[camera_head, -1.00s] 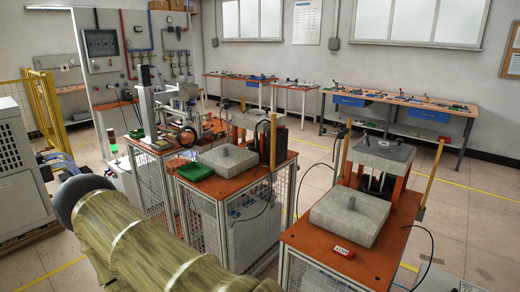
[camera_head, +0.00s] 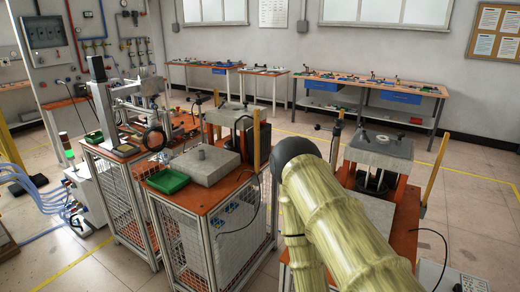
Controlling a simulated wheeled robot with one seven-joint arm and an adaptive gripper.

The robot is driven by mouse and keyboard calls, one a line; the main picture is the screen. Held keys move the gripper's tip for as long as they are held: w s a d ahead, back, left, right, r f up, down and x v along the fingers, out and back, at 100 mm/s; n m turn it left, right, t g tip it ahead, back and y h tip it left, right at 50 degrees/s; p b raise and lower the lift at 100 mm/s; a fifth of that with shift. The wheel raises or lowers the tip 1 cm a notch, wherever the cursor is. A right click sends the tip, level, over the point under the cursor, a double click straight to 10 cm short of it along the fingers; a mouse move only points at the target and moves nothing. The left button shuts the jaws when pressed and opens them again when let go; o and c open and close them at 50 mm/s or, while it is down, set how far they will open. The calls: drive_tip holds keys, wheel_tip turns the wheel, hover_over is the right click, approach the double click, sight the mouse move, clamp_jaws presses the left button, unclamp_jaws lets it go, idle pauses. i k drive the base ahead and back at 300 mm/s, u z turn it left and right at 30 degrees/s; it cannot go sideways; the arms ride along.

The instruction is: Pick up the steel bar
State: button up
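My arm, in a yellowish sleeve, reaches up from the lower right of the head view, in front of the right-hand workstation. My gripper is not seen. I cannot make out a steel bar anywhere. The left workstation (camera_head: 130,152) carries a machine on a post and a dark round ring (camera_head: 154,138). Beside it, a green tray (camera_head: 166,181) lies on an orange-topped bench next to a grey block (camera_head: 204,165).
A right-hand workstation with a grey slab (camera_head: 380,150) on top is partly hidden by my arm. Long workbenches (camera_head: 375,85) stand along the back wall. Blue hoses (camera_head: 30,195) run along the left floor. Open floor (camera_head: 300,130) lies behind the workstations.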

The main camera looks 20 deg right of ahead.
sight(203, 157)
drive_tip(key=u, duration=0.3)
drive_tip(key=k, duration=0.35)
drive_tip(key=u, duration=1.25)
drive_tip(key=i, duration=1.55)
drive_tip(key=z, duration=1.05)
drive_tip(key=i, duration=0.75)
drive_tip(key=z, duration=0.85)
